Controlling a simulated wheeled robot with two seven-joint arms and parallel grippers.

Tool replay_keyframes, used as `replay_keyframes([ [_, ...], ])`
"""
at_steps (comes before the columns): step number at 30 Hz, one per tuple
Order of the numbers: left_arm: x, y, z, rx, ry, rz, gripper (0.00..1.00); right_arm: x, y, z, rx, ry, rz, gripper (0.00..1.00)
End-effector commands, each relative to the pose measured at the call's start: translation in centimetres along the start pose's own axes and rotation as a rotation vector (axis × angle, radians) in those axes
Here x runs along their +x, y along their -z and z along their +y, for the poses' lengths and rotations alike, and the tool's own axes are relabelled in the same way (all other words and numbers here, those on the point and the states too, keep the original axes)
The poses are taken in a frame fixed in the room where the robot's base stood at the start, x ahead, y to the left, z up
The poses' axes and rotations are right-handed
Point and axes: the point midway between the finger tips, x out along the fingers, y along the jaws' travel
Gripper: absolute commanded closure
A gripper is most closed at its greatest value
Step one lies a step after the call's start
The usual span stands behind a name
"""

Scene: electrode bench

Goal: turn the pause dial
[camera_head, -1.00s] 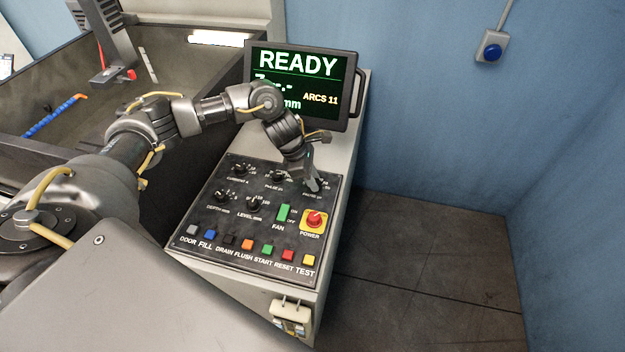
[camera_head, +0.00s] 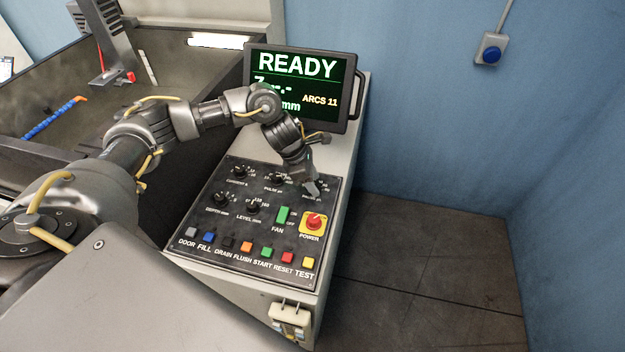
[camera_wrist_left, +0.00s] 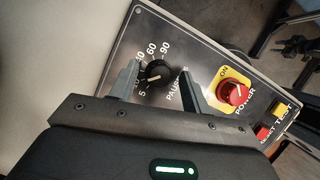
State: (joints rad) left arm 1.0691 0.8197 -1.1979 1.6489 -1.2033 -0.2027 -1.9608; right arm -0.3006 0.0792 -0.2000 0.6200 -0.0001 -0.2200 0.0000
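The pause dial (camera_wrist_left: 158,72) is a black round knob with a white pointer line, on a dark panel with a printed scale up to 90. In the left wrist view it sits between the two fingers of my left gripper (camera_wrist_left: 158,75), nearer the left finger. The fingers are apart, with a visible gap to the knob on the right side; contact on the left side I cannot tell. In the head view my left gripper (camera_head: 313,188) is over the panel's upper right corner and hides the dial. My right gripper is not in view.
The red power knob (camera_head: 314,221) on its yellow plate lies just below the gripper. Other dials, a green fan switch (camera_head: 282,214) and a row of coloured buttons share the panel (camera_head: 222,251). The monitor (camera_head: 302,88) reading READY stands behind. The floor at right is clear.

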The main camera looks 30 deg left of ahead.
Motion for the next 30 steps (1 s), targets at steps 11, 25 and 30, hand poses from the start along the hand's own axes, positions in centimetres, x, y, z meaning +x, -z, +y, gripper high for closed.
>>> replay_keyframes([
  [11,-2.0,0.1,0.1,0.003,-0.002,0.0,0.52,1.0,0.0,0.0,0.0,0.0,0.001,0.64],
  [25,-10.0,0.0,0.1,0.001,-0.002,0.0,0.52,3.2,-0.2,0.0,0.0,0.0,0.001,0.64],
  [30,-10.8,0.0,0.0,0.0,0.001,0.001,0.52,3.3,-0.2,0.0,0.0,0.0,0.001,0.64],
])
